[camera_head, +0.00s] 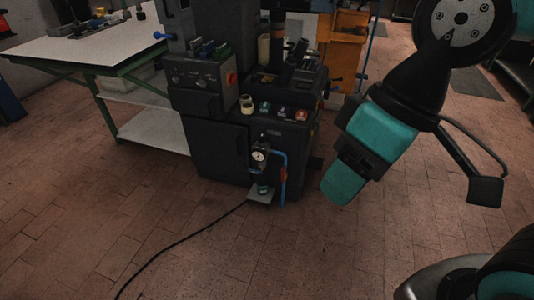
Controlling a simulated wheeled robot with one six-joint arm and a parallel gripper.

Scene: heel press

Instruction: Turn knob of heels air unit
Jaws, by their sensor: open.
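The heels air unit (261,158) is a small regulator with a round white gauge, mounted low on the front right of a dark press machine (222,148). A blue hose runs down on its right side. The knob is too small to make out clearly; a small dark part sits at the unit's top. A small bowl-like part (264,189) shows below it. My gripper (348,178), teal and black, hangs in the air to the right of the unit, apart from it, pointing down and left. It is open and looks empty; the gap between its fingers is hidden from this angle.
A white-topped table with green legs (75,48) stands at the left. An orange cabinet (342,50) stands behind the machine. A black cable (180,241) runs over the tiled floor from the unit's foot. The floor in front of the machine is otherwise clear.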

